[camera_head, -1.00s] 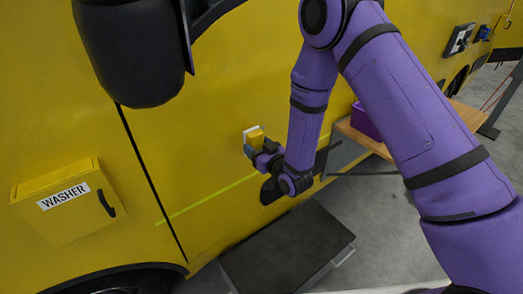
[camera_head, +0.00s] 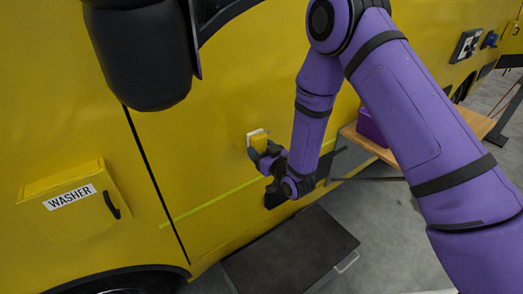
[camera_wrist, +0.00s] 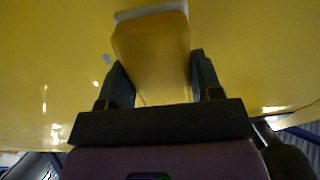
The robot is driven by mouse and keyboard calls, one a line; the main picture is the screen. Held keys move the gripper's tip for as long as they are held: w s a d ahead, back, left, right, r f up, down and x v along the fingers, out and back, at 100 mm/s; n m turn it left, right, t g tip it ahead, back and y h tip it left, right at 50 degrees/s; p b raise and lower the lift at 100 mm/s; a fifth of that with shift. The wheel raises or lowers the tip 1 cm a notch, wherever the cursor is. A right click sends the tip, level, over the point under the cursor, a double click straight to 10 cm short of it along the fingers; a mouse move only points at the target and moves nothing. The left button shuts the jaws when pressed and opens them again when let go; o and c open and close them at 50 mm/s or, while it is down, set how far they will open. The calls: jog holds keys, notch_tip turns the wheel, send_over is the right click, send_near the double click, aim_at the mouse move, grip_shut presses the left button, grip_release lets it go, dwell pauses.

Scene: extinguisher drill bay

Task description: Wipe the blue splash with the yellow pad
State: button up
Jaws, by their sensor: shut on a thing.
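The yellow pad (camera_head: 259,142) has a pale white face on its far side, turned to the yellow vehicle's side panel (camera_head: 215,110). My gripper (camera_head: 258,149) is shut on the pad, which also shows between the fingers in the wrist view (camera_wrist: 152,55). The pad is at or very close to the panel; I cannot tell if it touches. A small, faint blue-grey mark, perhaps part of the blue splash (camera_wrist: 107,59), shows on the panel left of the pad in the wrist view. No splash stands out in the head view; the pad and gripper cover part of the panel.
A black mirror (camera_head: 140,55) hangs at upper left. A dark step (camera_head: 290,250) lies below. A wooden table (camera_head: 367,140) with a purple box (camera_head: 371,127) stands at right.

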jog(key=shift+x, duration=1.05)
jog(key=shift+d, duration=0.1)
jog(key=shift+w+d, duration=0.75)
jog(key=shift+d, duration=0.35)
jog(key=shift+w+d, duration=0.75)
jog(key=shift+d, duration=0.3)
jog(key=shift+w+d, duration=0.75)
jog(key=shift+d, duration=0.35)
jog(key=shift+s, duration=0.1)
jog(key=shift+s+a, duration=0.7)
jog(key=shift+a, duration=0.4)
jog(key=shift+s+a, duration=0.75)
jog(key=shift+a, duration=0.4)
jog(key=shift+s+a, duration=0.7)
jog(key=shift+a, duration=0.4)
